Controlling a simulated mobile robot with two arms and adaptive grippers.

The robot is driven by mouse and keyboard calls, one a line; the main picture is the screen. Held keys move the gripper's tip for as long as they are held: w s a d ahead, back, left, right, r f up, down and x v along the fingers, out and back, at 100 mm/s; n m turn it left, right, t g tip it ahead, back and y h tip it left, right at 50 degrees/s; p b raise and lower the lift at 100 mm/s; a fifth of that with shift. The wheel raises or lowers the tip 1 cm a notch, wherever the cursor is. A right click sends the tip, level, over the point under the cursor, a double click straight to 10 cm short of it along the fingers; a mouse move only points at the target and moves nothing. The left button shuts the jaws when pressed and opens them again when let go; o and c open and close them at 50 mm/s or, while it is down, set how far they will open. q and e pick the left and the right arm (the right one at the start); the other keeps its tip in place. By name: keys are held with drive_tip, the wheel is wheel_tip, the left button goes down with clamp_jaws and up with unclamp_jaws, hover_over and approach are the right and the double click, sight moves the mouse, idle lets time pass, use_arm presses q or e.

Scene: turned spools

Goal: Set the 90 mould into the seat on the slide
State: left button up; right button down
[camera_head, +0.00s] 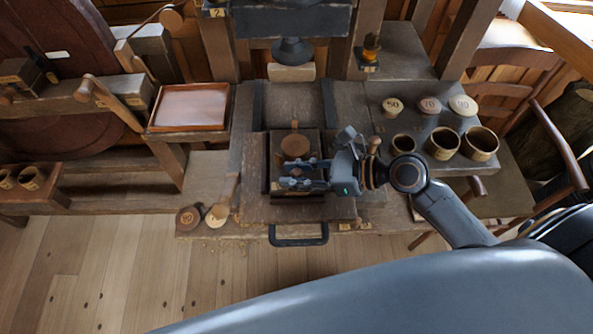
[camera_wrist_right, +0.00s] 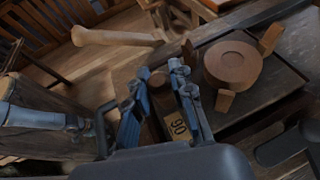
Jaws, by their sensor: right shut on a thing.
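My right gripper (camera_head: 285,172) reaches in from the right over the slide (camera_head: 258,207), fingers pointing left. In the wrist view, the right gripper (camera_wrist_right: 160,68) has a brown piece marked 90 (camera_wrist_right: 178,128) between its fingers. I take this for the 90 mould; the fingers and hand hide most of it. The seat shows as a round brown wooden disc (camera_head: 295,147) just beyond the fingers. In the wrist view the disc (camera_wrist_right: 232,65) is bare on top, with small wooden blocks around it. The held piece is beside the disc, not on it. My left gripper is out of view.
Three round wooden cups (camera_head: 443,143) stand on the right bench below lids marked 50, 70 and 90. A disc marked 90 (camera_head: 189,218) lies front left. A black handle (camera_head: 298,238) juts from the slide front. A press ram (camera_head: 292,50) hangs behind. A shallow tray (camera_head: 190,107) sits left.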

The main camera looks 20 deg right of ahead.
drive_tip(key=shift+f, duration=0.1)
drive_tip(key=c, duration=1.1)
unclamp_jaws()
drive_tip(key=shift+c, duration=0.2)
drive_tip(key=shift+d+r, duration=0.15)
drive_tip(key=shift+r, duration=0.1)
drive_tip(key=b+v, duration=0.2)
drive_tip(key=v, duration=0.8)
drive_tip(key=shift+s+d, duration=0.2)
drive_tip(key=shift+s+d+r, duration=0.3)
drive_tip(key=shift+d+r, duration=0.05)
drive_tip(key=shift+d, duration=0.15)
